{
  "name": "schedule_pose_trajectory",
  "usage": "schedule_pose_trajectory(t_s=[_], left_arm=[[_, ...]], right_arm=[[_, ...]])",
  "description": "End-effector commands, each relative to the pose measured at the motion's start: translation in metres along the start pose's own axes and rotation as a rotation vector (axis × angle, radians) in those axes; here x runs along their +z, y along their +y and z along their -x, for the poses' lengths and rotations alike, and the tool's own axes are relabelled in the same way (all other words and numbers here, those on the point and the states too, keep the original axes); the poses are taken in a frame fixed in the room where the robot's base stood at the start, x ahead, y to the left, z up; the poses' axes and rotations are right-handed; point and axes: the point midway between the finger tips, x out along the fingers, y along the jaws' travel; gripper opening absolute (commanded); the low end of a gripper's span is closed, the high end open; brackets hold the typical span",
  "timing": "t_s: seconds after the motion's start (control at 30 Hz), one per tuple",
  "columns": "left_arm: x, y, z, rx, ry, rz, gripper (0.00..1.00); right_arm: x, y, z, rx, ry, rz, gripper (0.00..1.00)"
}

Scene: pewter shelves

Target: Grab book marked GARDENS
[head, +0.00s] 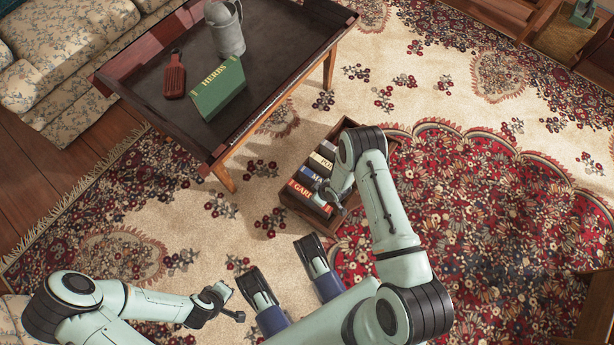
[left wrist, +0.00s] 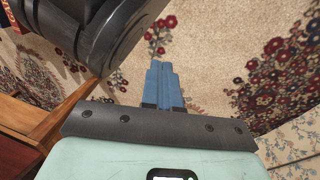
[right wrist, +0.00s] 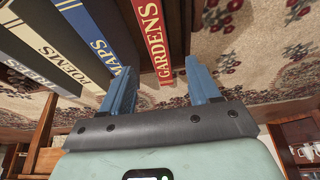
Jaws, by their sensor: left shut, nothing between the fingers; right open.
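The red book marked GARDENS (head: 299,190) stands at the near end of a row of books in a wooden crate (head: 301,206) on the rug. In the right wrist view the GARDENS book (right wrist: 152,30) shows its spine between the two blue fingers of my right gripper (right wrist: 159,66). The fingers are open, one on each side of the spine's line; I cannot tell whether they touch it. In the head view my right gripper (head: 322,199) is at the crate's near end, partly hiding it. My left gripper (left wrist: 163,72) is shut and empty, away from the crate.
The blue MAPS book (right wrist: 97,40) stands beside GARDENS, then POEMS (right wrist: 60,50) and others. A dark low table (head: 160,115) left of the crate holds a green HERBS book (head: 219,91), a red paddle-shaped board (head: 174,77) and a grey jug (head: 226,32).

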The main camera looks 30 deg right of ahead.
Motion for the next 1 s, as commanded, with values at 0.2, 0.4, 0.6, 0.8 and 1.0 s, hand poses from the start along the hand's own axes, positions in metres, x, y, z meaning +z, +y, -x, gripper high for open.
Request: schedule_pose_trajectory(t_s=[0.2,0.4,0.6,0.8,1.0], left_arm=[[0.021,-0.017,-0.016,-0.032,-0.073,0.021,0.0],[0.032,-0.026,-0.022,-0.049,-0.109,0.031,0.0],[0.057,-0.045,-0.034,-0.087,-0.195,0.058,0.0],[0.07,-0.054,-0.036,-0.105,-0.239,0.072,0.0],[0.07,-0.054,-0.035,-0.105,-0.24,0.071,0.0]], right_arm=[[0.0,-0.001,-0.032,-0.001,0.0,0.0,0.62],[0.0,0.0,-0.044,-0.001,0.001,-0.002,0.62],[0.001,0.002,-0.072,-0.001,0.001,0.0,0.62],[0.001,0.002,-0.086,0.0,0.001,-0.001,0.62],[0.001,0.002,-0.086,0.0,0.0,-0.002,0.62]])
